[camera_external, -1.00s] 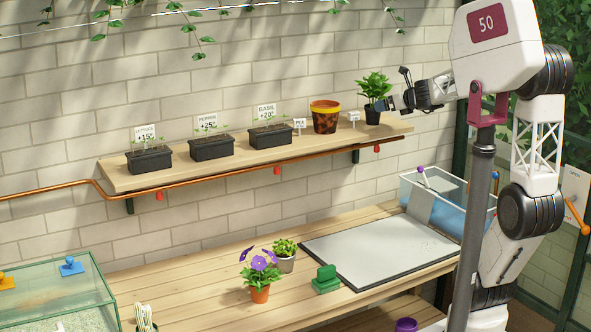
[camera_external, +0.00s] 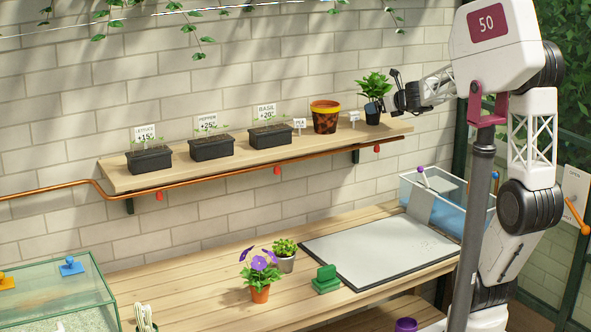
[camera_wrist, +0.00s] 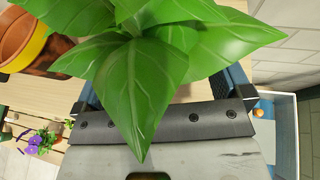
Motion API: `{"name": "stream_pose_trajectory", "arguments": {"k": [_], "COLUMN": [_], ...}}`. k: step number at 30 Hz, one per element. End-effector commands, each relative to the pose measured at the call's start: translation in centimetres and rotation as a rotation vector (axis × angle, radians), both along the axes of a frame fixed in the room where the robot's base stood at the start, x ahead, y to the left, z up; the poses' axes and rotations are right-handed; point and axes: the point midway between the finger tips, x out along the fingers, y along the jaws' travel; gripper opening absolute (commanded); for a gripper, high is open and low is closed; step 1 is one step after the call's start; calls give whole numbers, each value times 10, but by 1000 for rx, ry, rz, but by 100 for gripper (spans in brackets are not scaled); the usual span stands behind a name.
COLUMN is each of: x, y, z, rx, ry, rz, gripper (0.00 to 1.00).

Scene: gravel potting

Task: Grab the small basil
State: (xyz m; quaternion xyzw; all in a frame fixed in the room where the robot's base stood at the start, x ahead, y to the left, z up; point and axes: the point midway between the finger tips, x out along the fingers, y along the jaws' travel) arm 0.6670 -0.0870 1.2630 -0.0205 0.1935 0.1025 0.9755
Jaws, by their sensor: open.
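A leafy green plant in a dark pot (camera_external: 373,117) stands upright at the right end of the wall shelf. My gripper (camera_external: 384,96) is at its right side, open. In the wrist view its large leaves (camera_wrist: 140,85) lie between and over the jaws of my gripper (camera_wrist: 165,85), hiding the pot and any contact. A smaller leafy plant in a grey pot (camera_external: 286,262) stands on the table beside a purple-flowered plant. A dark tray of seedlings with a BASIL sign (camera_external: 269,137) also stands on the shelf. I cannot tell for sure which plant is the small basil.
An orange-rimmed pot (camera_external: 325,118) stands just left of the dark pot, also in the wrist view (camera_wrist: 22,42). A small white tag (camera_external: 353,117) is between them. The purple-flowered plant (camera_external: 260,294), a green block (camera_external: 326,279) and a grey mat (camera_external: 375,250) are on the table.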

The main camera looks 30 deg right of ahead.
Motion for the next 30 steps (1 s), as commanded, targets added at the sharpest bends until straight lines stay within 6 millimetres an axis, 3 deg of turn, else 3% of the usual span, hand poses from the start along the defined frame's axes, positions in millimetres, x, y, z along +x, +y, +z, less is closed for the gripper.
{"name": "stream_pose_trajectory", "arguments": {"k": [9,27,30], "x": [29,31,31], "y": [6,6,6], "z": [-13,-14,-14], "rx": [1,0,0], "ry": [1,1,1], "rz": [0,-1,-1], "gripper": [97,97,85]}}
